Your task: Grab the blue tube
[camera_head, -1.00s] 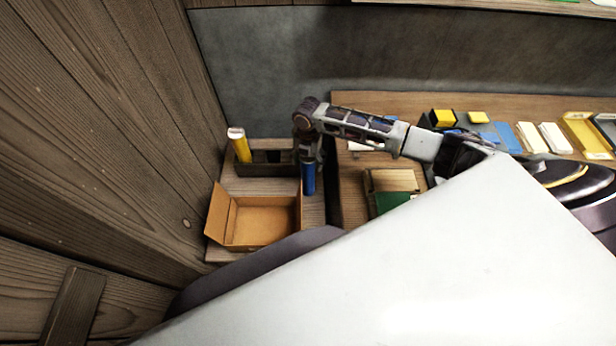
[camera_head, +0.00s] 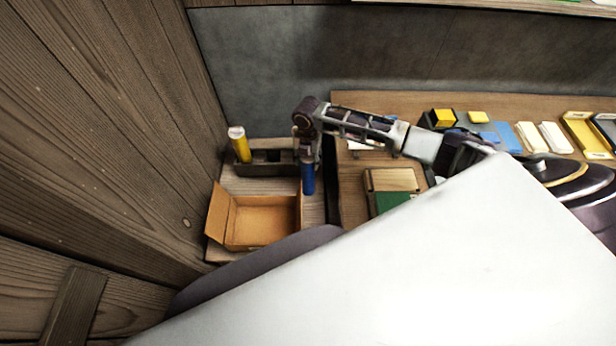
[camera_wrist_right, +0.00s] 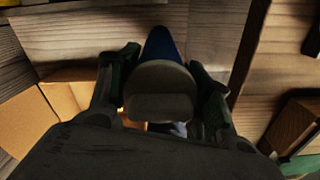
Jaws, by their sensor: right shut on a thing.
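The blue tube (camera_head: 308,179) is upright just right of the cardboard box in the head view. My right gripper (camera_head: 308,158) points down and is shut on the tube's upper part. In the right wrist view the blue tube (camera_wrist_right: 160,45) lies between the two fingers of my right gripper (camera_wrist_right: 163,80), its rounded dark end facing the camera. Whether the tube's lower end touches the surface I cannot tell. My left gripper is not in view.
An open cardboard box (camera_head: 262,222) stands left of the tube. A dark rack (camera_head: 265,168) with a yellow tube (camera_head: 239,145) stands behind it. A wooden table (camera_head: 350,205) with a wood-and-green box (camera_head: 390,182) is to the right. A plank wall (camera_head: 100,130) closes the left.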

